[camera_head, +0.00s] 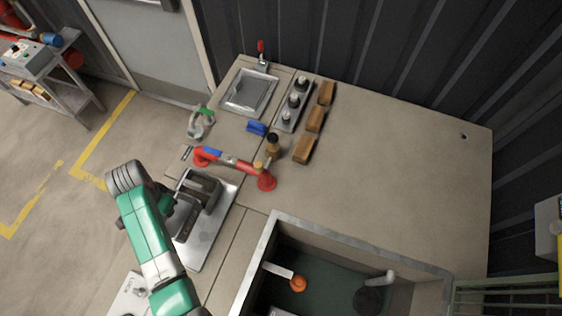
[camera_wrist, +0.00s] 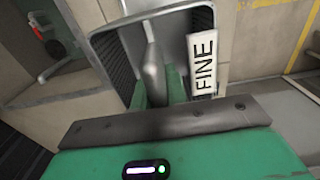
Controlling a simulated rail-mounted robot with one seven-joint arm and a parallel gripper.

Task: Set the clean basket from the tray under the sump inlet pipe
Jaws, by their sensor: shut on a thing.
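A grey mesh basket (camera_head: 199,189) with dark sides is over the metal tray (camera_head: 212,243) at the left edge of the worktop. In the wrist view the basket (camera_wrist: 120,60) carries a white label reading FINE (camera_wrist: 203,62). My gripper (camera_wrist: 160,88) is shut on the basket's metal handle, its green fingers beside the bar. In the head view my gripper (camera_head: 168,203) is partly hidden by my wrist. I cannot tell whether the basket touches the tray. The open sump (camera_head: 270,240) lies lower right, with a pale inlet pipe (camera_head: 379,279) above a dark round shape.
A red and blue pipe assembly (camera_head: 232,161) stands just behind the tray. A green-handled item (camera_head: 199,122), brown blocks (camera_head: 315,119) and a shallow metal tray (camera_head: 248,92) are farther back. An orange float (camera_head: 298,284) is in the sump.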

